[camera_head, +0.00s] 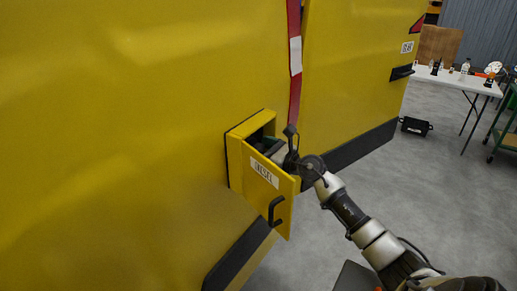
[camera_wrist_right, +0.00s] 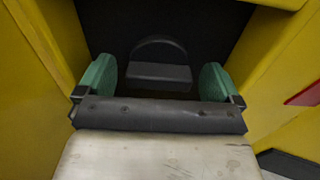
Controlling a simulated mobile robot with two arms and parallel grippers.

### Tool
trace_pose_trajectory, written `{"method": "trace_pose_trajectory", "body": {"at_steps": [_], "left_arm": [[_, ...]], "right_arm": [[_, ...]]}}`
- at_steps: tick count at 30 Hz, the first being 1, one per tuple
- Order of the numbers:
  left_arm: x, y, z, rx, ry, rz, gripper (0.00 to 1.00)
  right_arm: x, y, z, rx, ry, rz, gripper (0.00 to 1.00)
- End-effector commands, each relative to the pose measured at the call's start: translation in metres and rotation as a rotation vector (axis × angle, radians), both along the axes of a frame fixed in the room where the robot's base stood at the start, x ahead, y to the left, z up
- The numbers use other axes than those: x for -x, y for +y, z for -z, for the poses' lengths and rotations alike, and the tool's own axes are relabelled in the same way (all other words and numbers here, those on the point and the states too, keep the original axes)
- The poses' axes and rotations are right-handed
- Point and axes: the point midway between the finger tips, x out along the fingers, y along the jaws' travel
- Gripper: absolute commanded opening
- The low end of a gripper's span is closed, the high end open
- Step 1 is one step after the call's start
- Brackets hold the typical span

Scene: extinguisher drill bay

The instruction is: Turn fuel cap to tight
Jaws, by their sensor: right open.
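The black fuel cap (camera_wrist_right: 160,52) sits in a dark recess straight ahead in the right wrist view. Its rounded top and a raised horizontal grip bar (camera_wrist_right: 158,75) show. My right gripper (camera_wrist_right: 158,82) is open, with one green finger on each side of the bar. A gap shows at each side; I cannot tell how deep the fingers reach. In the head view my right gripper (camera_head: 268,147) reaches into the fuel compartment (camera_head: 236,140) behind the open flap (camera_head: 266,192), labelled DIESEL. The cap is hidden there. My left gripper is not in view.
The yellow compartment walls stand close on both sides of my right gripper. The flap has a black handle (camera_head: 276,209). A red strap (camera_head: 294,75) hangs down the yellow vehicle body (camera_head: 130,120). A white table (camera_head: 455,80) with items stands far right; grey floor lies between.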

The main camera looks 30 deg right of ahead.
Motion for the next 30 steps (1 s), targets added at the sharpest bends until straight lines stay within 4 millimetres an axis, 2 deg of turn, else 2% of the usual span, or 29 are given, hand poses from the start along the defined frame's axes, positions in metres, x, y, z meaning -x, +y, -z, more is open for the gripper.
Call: {"method": "trace_pose_trajectory", "body": {"at_steps": [8,11,18,30], "left_arm": [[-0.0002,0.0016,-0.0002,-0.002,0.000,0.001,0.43],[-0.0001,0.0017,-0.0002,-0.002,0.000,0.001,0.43],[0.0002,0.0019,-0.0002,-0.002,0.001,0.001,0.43],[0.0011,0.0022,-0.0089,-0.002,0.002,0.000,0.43]], "right_arm": [[-0.0017,0.0009,0.0007,-0.001,0.001,0.000,0.96],[-0.0016,0.0008,0.0007,-0.001,0.001,0.000,0.83],[-0.0015,0.0006,0.0006,-0.001,0.001,0.000,0.47],[-0.0017,-0.0001,-0.0013,-0.074,0.032,0.001,0.47]]}}
